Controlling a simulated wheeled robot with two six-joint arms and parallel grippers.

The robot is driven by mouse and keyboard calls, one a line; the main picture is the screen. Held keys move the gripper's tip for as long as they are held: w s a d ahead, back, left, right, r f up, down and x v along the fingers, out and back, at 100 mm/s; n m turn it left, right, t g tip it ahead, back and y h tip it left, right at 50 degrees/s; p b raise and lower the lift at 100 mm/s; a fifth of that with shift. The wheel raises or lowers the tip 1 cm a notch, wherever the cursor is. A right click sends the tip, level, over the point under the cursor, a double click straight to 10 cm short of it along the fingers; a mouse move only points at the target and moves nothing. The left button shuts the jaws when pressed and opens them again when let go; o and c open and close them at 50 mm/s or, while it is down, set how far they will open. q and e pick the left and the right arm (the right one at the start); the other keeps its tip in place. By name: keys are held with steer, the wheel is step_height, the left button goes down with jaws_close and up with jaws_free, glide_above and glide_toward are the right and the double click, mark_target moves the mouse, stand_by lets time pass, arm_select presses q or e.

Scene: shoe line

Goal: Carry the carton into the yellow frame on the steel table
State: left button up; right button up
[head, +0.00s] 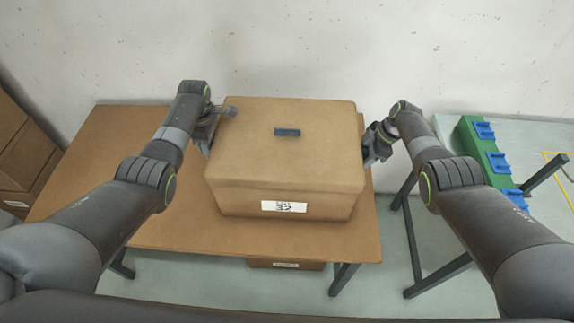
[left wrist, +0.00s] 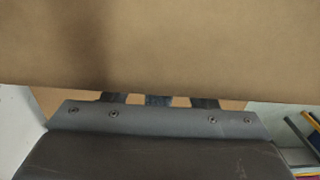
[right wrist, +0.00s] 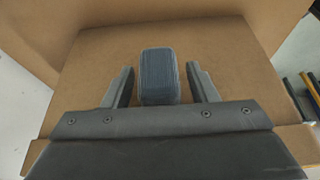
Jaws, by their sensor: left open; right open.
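The brown carton (head: 285,165), with a white label on its front and a dark blue strip on top, sits closed on a brown table. My left gripper (head: 217,122) is open at its left side. In the left wrist view the carton (left wrist: 160,45) hides most of the fingers; a dark block shows between them. My right gripper (head: 374,146) is open at the carton's right side. In the right wrist view its fingers stand either side of a blue-grey block (right wrist: 160,76) against the carton. The yellow frame (head: 553,156) shows partly on the steel table (head: 528,140) at the right.
The brown table (head: 105,150) is bare left of the carton. A green rack with blue parts (head: 482,150) stands on the steel table's near left side. A floor gap with dark table legs separates the tables. More cartons (head: 22,155) stand at far left; another box (head: 285,264) is below.

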arm_select(q)
steer(key=shift+f, duration=0.15)
arm_select(e)
steer(key=shift+f, duration=0.15)
arm_select(q)
jaws_close()
arm_select(e)
jaws_close()
